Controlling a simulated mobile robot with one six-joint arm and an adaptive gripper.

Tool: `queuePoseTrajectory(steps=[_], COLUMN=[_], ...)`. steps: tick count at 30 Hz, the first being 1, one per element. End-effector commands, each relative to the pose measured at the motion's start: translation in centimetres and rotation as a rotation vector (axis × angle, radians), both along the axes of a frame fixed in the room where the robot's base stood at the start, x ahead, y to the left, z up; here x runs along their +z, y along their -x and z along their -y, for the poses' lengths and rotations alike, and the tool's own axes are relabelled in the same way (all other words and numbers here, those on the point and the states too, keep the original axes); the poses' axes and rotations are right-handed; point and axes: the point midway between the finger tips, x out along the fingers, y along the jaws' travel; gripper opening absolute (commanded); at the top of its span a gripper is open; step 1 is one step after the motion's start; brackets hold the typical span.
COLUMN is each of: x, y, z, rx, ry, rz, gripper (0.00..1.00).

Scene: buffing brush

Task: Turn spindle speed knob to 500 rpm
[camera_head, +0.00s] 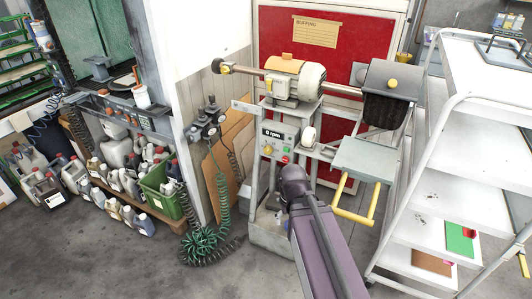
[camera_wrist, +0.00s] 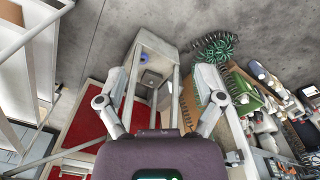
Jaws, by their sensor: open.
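The buffing machine's control panel (camera_head: 278,142) shows in the head view, with a display (camera_head: 273,133) reading 0 rpm. Below it are a small yellow control (camera_head: 267,150) and a red button (camera_head: 285,159); a green one (camera_head: 290,142) sits to the right. They are too small to tell which is the spindle speed knob. My arm comes up from the bottom and ends just below the panel. My gripper (camera_wrist: 160,82) is open in the wrist view, its fingers wide apart with nothing between them. The machine's grey stand shows beyond them (camera_wrist: 152,60). No knob can be made out there.
A grey tray (camera_head: 364,160) with yellow handles juts out right of my arm. A white shelf cart (camera_head: 470,140) stands further right. A green hose (camera_head: 205,240) lies left.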

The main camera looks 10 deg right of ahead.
Motion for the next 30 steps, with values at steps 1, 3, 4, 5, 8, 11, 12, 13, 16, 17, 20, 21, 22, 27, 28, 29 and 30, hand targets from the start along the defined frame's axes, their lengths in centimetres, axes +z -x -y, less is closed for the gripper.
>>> queuePoseTrajectory(steps=[1,3,4,5,8,11,12,13,16,17,20,21,22,27,28,29,30], x=[-0.4,-1.0,-1.3,-1.6,-2.9,-4.2,-4.8,-5.1,-6.2,-6.5,-7.2,-7.4,-7.5,-8.0,-8.0,-8.0,-8.1], y=[-0.4,-1.0,-1.3,-1.7,-3.4,-5.6,-6.6,-7.4,-10.2,-11.0,-13.8,-14.9,-15.7,-20.3,-21.1,-21.9,-23.0], z=[0.1,0.3,0.7,1.1,1.7,2.5,2.7,2.9,3.4,3.5,3.7,3.7,3.6,2.8,2.5,2.2,1.8], rx=[-0.004,-0.013,-0.022,-0.031,-0.058,-0.091,-0.103,-0.112,-0.144,-0.15,-0.173,-0.177,-0.181,-0.188,-0.187,-0.185,-0.18], ry=[0.011,0.036,0.05,0.067,0.135,0.222,0.26,0.29,0.389,0.417,0.506,0.539,0.563,0.685,0.704,0.721,0.744], rz=[0.005,0.016,0.023,0.03,0.067,0.121,0.147,0.169,0.25,0.277,0.369,0.408,0.438,0.617,0.65,0.683,0.728], gripper=[0.93,0.93,0.93,0.93,0.93,0.93,0.93,0.93,0.93,0.93,0.93,0.93,0.93,0.93,0.93,0.93,0.93])
